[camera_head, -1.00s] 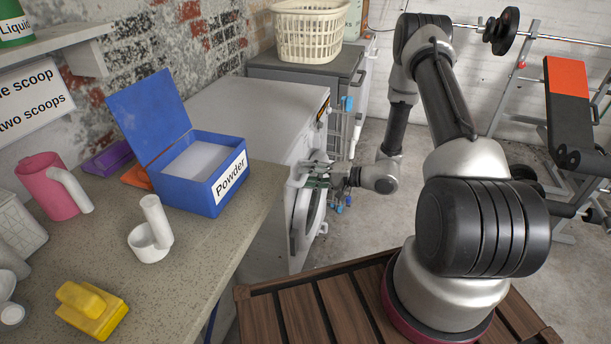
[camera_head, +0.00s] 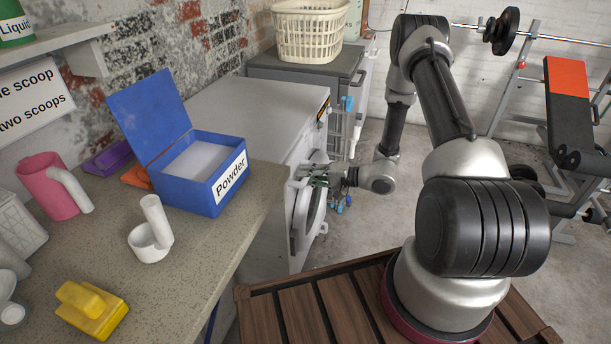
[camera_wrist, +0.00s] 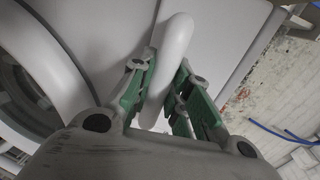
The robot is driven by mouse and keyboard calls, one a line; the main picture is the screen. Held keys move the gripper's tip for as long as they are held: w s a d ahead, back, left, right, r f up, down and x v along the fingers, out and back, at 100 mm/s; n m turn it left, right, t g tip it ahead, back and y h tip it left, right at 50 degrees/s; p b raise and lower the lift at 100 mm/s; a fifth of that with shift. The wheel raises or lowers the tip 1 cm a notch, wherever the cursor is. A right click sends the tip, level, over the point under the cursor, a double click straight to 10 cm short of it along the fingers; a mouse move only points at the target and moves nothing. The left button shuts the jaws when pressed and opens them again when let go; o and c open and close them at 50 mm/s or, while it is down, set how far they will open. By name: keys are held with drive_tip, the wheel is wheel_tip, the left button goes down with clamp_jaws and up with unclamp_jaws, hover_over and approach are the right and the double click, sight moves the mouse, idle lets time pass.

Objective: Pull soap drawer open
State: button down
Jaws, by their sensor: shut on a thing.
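The white washing machine (camera_head: 255,105) stands beyond the counter, with its round door (camera_head: 311,208) on the front. My gripper (camera_head: 318,172) is at the upper part of that front, above the round door. In the wrist view, my gripper (camera_wrist: 163,98) has its green-padded fingers closed on both sides of a thick white curved handle (camera_wrist: 174,45), at the soap drawer. The drawer itself is mostly hidden by my gripper in the head view. I cannot tell whether it stands out from the front.
The counter (camera_head: 190,265) holds an open blue powder box (camera_head: 200,185), a white scoop (camera_head: 150,240), a pink jug (camera_head: 52,188) and a yellow object (camera_head: 90,308). Floor (camera_head: 350,235) is clear before the machine.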

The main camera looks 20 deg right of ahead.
drive_tip(key=f+v, duration=0.2)
drive_tip(key=v, duration=0.8)
drive_tip(key=f+v, duration=0.2)
drive_tip(key=v, duration=0.8)
drive_tip(key=shift+s+d, duration=0.25)
drive_tip(key=shift+d, duration=0.25)
drive_tip(key=c, duration=1.3)
unclamp_jaws()
drive_tip(key=v, duration=1.2)
